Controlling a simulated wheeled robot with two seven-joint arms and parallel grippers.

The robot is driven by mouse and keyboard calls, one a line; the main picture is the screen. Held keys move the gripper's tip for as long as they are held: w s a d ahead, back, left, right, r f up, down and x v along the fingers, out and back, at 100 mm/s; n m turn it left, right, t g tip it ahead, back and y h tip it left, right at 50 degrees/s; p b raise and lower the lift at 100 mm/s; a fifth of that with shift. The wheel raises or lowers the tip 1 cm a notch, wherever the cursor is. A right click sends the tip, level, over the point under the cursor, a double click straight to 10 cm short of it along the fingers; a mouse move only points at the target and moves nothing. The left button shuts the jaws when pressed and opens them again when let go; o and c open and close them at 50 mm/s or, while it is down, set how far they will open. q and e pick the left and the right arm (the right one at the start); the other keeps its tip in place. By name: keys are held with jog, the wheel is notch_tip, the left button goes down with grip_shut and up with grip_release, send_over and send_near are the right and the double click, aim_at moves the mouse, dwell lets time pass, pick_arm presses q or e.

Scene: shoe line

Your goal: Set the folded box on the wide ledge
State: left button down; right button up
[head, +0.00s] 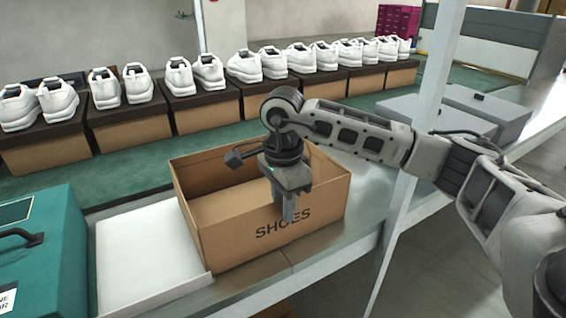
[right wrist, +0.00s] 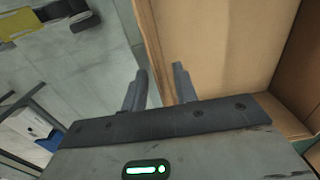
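The open brown box marked SHOES (head: 235,238) stands upright on the grey metal ledge (head: 345,240). Its inside looks empty. My right gripper (head: 289,208) points down at the box's front wall, near its right end. In the right wrist view, the two fingers (right wrist: 160,88) are apart, with the rim of the box wall (right wrist: 152,45) running between them. A gap shows around the rim, so the fingers do not look closed on it. My left gripper is not in view.
A white lid or tray (head: 145,255) lies left of the box, beside a teal case (head: 45,250). Behind, a row of shoe boxes (head: 45,150) carries white shoes on a green belt (head: 125,178). A pale post (head: 420,130) rises at right, near grey cases (head: 440,112).

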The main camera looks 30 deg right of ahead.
pick_arm(q)
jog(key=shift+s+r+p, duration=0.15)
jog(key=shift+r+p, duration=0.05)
jog(key=shift+p, duration=0.55)
pick_arm(e)
notch_tip(320, 180, up, 15)
jog(key=shift+f, duration=0.2)
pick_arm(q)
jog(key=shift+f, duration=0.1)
